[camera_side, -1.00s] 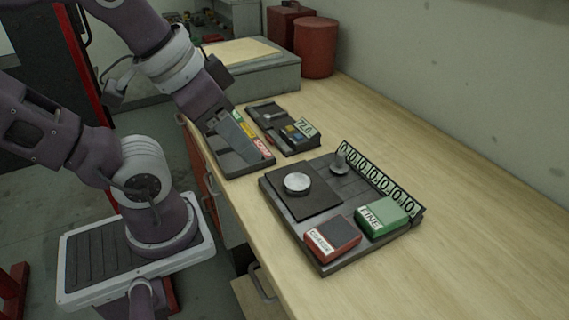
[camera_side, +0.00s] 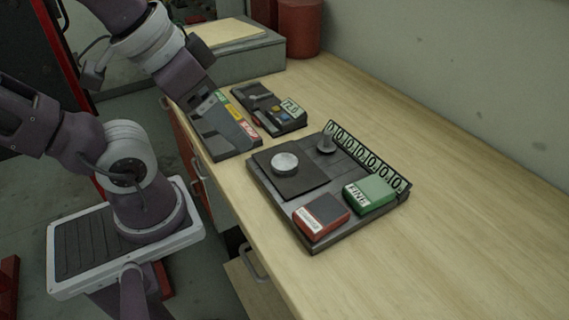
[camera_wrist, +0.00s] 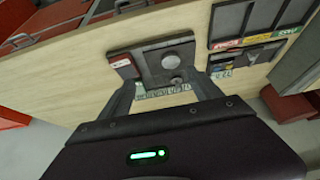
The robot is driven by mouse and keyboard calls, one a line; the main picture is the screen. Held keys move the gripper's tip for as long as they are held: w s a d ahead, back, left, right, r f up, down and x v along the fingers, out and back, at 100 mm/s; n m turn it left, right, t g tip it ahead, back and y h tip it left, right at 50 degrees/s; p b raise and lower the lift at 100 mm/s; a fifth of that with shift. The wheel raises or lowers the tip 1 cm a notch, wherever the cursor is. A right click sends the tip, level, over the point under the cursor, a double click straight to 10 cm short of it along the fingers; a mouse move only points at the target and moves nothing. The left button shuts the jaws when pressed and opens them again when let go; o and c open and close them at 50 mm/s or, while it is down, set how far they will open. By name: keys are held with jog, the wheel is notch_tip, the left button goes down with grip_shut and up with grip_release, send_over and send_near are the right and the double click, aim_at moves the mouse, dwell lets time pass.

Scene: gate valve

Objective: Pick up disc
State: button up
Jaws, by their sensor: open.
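A pale silver round disc (camera_side: 285,163) lies flat on a dark square plate (camera_side: 300,183) on the left part of a dark tray. The disc also shows in the wrist view (camera_wrist: 171,61), beyond my fingers. A small grey knob-topped part (camera_side: 326,141) stands on the tray behind the disc. My gripper (camera_wrist: 165,92) is open, its two fingers wide apart with nothing between them. In the wrist view it points toward the tray but is clearly apart from the disc. In the side view my fingers cannot be made out.
The tray also carries a red-and-dark block (camera_side: 321,217), a green block (camera_side: 369,194) and a row of numbered labels (camera_side: 365,157). A labelled sorting tray (camera_side: 225,125) and a tool tray (camera_side: 268,108) lie behind. The wooden bench (camera_side: 450,230) is clear at right.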

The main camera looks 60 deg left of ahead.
jog(key=w+a+m+t+y, duration=0.3)
jog(key=w+a+y, duration=0.2)
jog(key=w+a, duration=1)
jog(key=m+g+h, duration=0.1)
jog(key=m+h, duration=0.8)
jog(key=h, duration=0.5)
send_near(284, 161)
jog(key=w, duration=0.2)
jog(key=w+a+f, duration=0.1)
jog(key=w, duration=0.2)
jog(key=w+a, duration=0.1)
jog(key=w, duration=0.1)
jog(key=shift+w+f, duration=0.25)
jog(key=shift+w, duration=0.15)
jog(key=s+h, duration=0.1)
jog(key=s+d+g+h, duration=0.1)
jog(key=s, duration=0.1)
jog(key=s+d+h, duration=0.1)
jog(key=s, duration=0.1)
jog(key=shift+r+m+g, duration=0.2)
jog(key=shift+m+g, duration=0.2)
jog(key=x, duration=0.4)
jog(key=f+x, duration=0.1)
jog(key=x, duration=0.1)
jog(key=shift+s+d+f, duration=0.1)
jog(key=shift+s+d, duration=0.05)
jog(key=shift+d, duration=0.1)
grip_shut()
